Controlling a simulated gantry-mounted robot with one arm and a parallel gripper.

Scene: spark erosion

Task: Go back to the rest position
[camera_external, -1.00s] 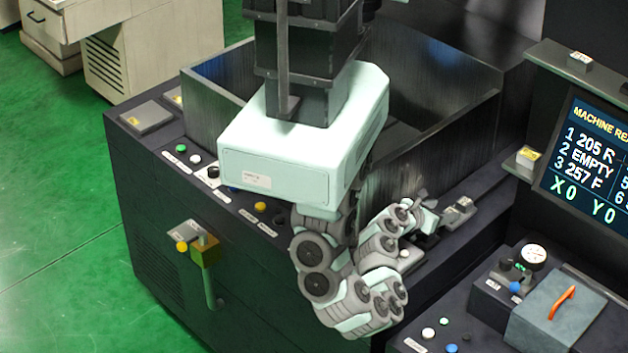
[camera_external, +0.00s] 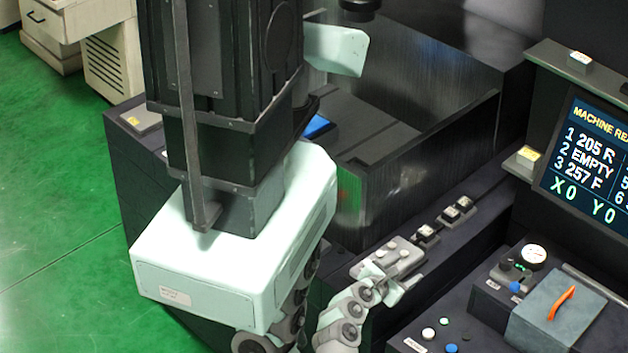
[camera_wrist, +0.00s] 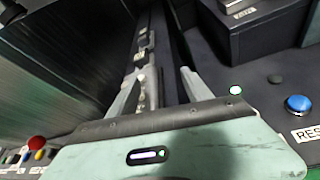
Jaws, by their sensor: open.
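My gripper (camera_external: 397,287) is open and empty, in the lower middle of the outside view. It hangs over the front ledge, just in front of a grey block with pale knobs (camera_external: 392,256); whether it touches the block cannot be told. In the wrist view my gripper's two fingers (camera_wrist: 170,82) stand apart with nothing between them, and the row of small fixtures on the ledge (camera_wrist: 143,50) lies beyond. My pale carriage and arm links hide much of the machine's front panel. No marker of a rest position shows.
The dark open tank (camera_external: 430,145) stands behind, with a blue item (camera_external: 317,126) inside. At right are a screen (camera_external: 590,160), a gauge (camera_external: 533,254) and a box with an orange handle (camera_external: 545,318). A blue button (camera_wrist: 298,103) and a red button (camera_wrist: 37,143) flank the wrist view.

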